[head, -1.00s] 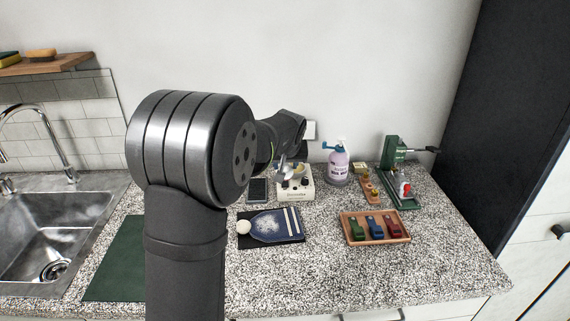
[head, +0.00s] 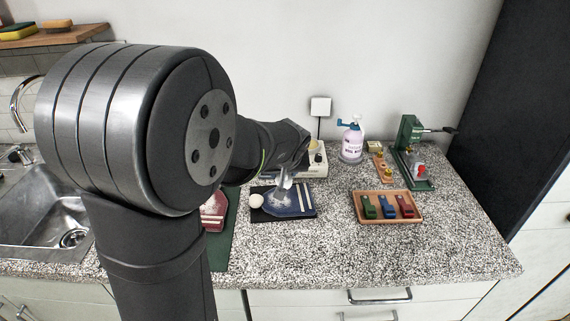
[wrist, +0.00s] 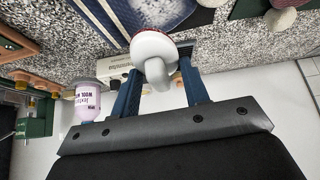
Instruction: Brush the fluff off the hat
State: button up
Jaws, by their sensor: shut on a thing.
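A blue hat (head: 290,199) with pale stripes lies flat on a dark board, its white pompom (head: 256,201) at the left. Whitish fluff shows on its middle, partly hidden by my gripper. A red hat (head: 213,211), also with pale patches, lies on a green mat (head: 220,250), partly behind my arm. My gripper (head: 284,180) is over the blue hat. In the wrist view my gripper (wrist: 160,72) is shut on a round white brush (wrist: 149,45) with a reddish rim and grey handle. I cannot tell whether the brush touches the hat.
A white box (head: 318,163) stands behind the hat. A wool wash bottle (head: 352,142) and a green press (head: 411,150) stand farther right. A wooden tray (head: 389,220) holds red, blue and green pieces. The sink (head: 40,205) is at left. The front right counter is clear.

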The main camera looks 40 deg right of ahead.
jog(key=shift+f, duration=1)
